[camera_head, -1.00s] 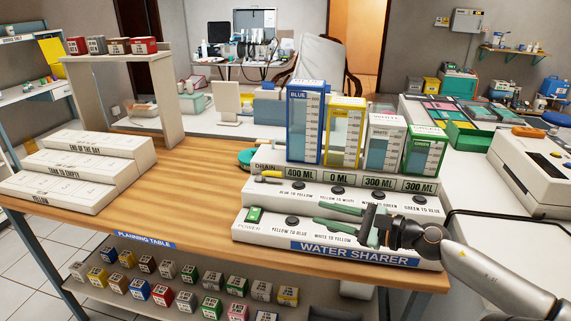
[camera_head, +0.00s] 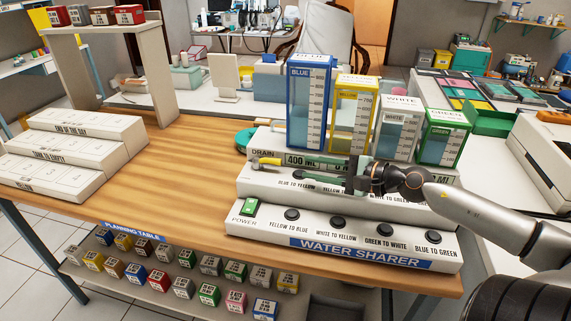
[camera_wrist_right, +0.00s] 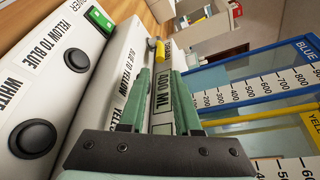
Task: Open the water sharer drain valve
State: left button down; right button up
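The water sharer (camera_head: 345,240) is a white stepped console on the right part of the wooden table. Its drain valve has a small yellow handle (camera_head: 268,161) under the DRAIN label, at the left of the upper step. In the right wrist view the yellow handle (camera_wrist_right: 158,48) lies beyond the fingertips, roughly between their lines. My right gripper (camera_head: 306,167) has green fingers spread apart with nothing between them. It points left along the upper step, in front of the 400 ML display, a short gap from the handle. My left gripper is not in view.
The blue container (camera_head: 309,105), yellow container (camera_head: 352,115), white container (camera_head: 398,125) and green container (camera_head: 440,138) stand behind the console. A green power switch (camera_head: 249,207) and several black knobs line the front step. White stepped blocks (camera_head: 75,150) stand left; the table's middle is clear.

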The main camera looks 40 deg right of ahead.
aim_at(283, 163)
jog(key=b+x, duration=0.1)
jog(key=x, duration=0.2)
jog(key=shift+w+f, duration=0.15)
jog(key=shift+w+a, duration=0.1)
jog(key=shift+w, duration=0.15)
jog(key=shift+w+a+f, duration=0.1)
jog(key=shift+w+a, duration=0.2)
jog(key=shift+w, duration=0.7)
jog(key=shift+w+a+f+p, duration=0.2)
jog(key=shift+w+p, duration=0.15)
jog(key=shift+w, duration=0.2)
jog(key=shift+w+a+f, duration=0.15)
jog(key=shift+w+a, duration=0.15)
jog(key=shift+w, duration=0.15)
jog(key=shift+c, duration=0.4)
grip_shut()
